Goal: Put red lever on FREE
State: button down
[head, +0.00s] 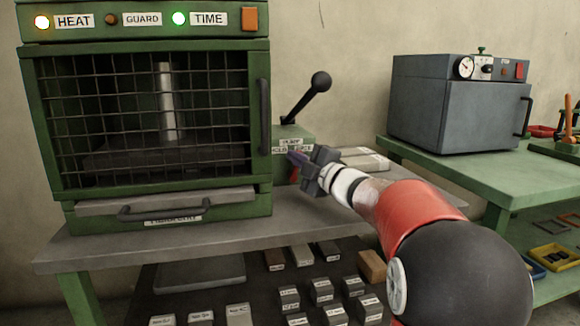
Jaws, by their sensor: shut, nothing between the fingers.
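My gripper (298,160) is shut and empty, at the front of the green pump block (291,134) on the right side of the green press. A small red part (293,174), probably the red lever, shows just below the fingertips. The fingers cover most of it, so I cannot tell its position or whether they touch it. A PUMP label (290,142) is on the block, with two smaller labels below it. The left one (279,150) and the right one (304,149) are partly hidden and too small to read surely.
A black-knobbed pump handle (306,97) rises behind the block. The press (262,205) has a mesh guard and lit HEAT and TIME lamps. A grey oven (455,115) stands on the right table. Several labelled blocks (322,285) lie below the grey bench (150,238).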

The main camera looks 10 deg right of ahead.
jog(key=shift+d+f+b, duration=0.25)
jog(key=shift+d+b, duration=0.2)
jog(key=shift+d, duration=0.65)
jog(key=b+v, duration=0.1)
jog(key=v, duration=0.6)
jog(key=shift+s+d, duration=0.1)
jog(key=shift+s, duration=0.15)
dwell(0.4)
